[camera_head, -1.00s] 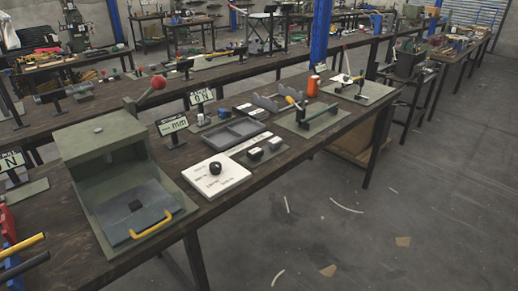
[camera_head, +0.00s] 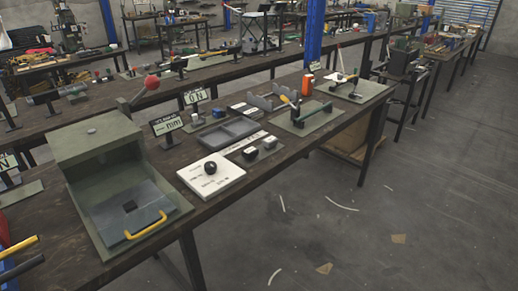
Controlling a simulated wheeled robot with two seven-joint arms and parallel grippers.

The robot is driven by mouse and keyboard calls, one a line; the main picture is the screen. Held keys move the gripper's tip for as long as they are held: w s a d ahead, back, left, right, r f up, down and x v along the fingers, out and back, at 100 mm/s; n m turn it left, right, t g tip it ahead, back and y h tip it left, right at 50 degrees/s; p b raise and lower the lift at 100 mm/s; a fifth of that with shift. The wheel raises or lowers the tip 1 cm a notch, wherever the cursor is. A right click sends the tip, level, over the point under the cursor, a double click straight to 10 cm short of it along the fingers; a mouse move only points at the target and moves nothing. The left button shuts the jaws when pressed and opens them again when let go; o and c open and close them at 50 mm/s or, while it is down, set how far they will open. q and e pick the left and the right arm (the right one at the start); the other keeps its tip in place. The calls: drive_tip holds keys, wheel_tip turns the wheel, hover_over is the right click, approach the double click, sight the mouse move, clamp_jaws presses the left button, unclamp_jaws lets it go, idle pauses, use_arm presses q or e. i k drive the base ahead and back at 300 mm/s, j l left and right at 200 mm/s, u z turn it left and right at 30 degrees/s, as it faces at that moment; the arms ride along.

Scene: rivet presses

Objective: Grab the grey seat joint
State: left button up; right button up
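I cannot tell for sure which thing is the grey seat joint. A grey piece with notched, upright ends (camera_head: 262,103) stands on the workbench (camera_head: 300,143), behind the green tool on its plate (camera_head: 311,112). Two small dark pieces, one (camera_head: 250,153) nearer and one (camera_head: 269,142) farther, sit on light grey bases beside the white panel. A shallow grey tray (camera_head: 228,133) with compartments lies behind them and looks empty. Neither of my grippers is in view.
A green press housing (camera_head: 100,150) with a yellow handle (camera_head: 147,225) fills the bench's left end. A white panel with a black knob (camera_head: 211,168), a display reading mm (camera_head: 168,124) and an orange cylinder (camera_head: 308,84) stand along the bench. The floor at right (camera_head: 420,200) is mostly open.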

sight(270, 141)
drive_tip(key=u, duration=0.4)
drive_tip(key=i+l+u, duration=0.15)
drive_tip(key=l+u, duration=0.2)
drive_tip(key=i+l+u, duration=0.15)
drive_tip(key=l+u, duration=0.2)
drive_tip(key=i+l+u, duration=0.2)
drive_tip(key=l, duration=0.75)
drive_tip(key=l+u, duration=0.2)
drive_tip(key=l, duration=1.3)
drive_tip(key=i+l, duration=0.1)
drive_tip(key=l, duration=0.35)
